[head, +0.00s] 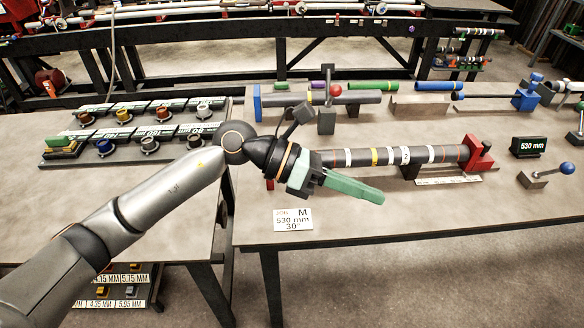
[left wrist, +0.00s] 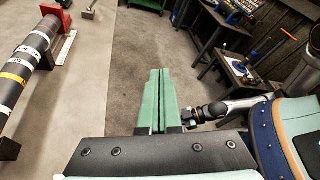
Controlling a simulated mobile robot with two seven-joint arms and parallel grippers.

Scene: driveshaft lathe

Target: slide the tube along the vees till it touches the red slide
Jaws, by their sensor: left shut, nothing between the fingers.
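The tube (head: 418,155) is dark with white, yellow and orange bands and lies level on the vees (head: 410,171). Its right end is at the red slide (head: 478,153); I cannot tell whether they touch or a thin gap remains. The tube (left wrist: 30,55) and the red slide (left wrist: 60,15) also show at the left of the left wrist view. My left gripper (head: 380,197), with green fingers, is shut and empty in front of the tube, apart from it. It hides part of the tube's left end. My right gripper (left wrist: 190,118) shows small beyond the left fingers; its fingertips are unclear.
A card (head: 293,219) reading 530 mm lies at the table's front edge. A black 530 mm display (head: 528,147) and a blue-knobbed lever (head: 566,168) stand at the right. Coloured tubes (head: 350,97) lie behind. The left table holds trays of rings (head: 135,128).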

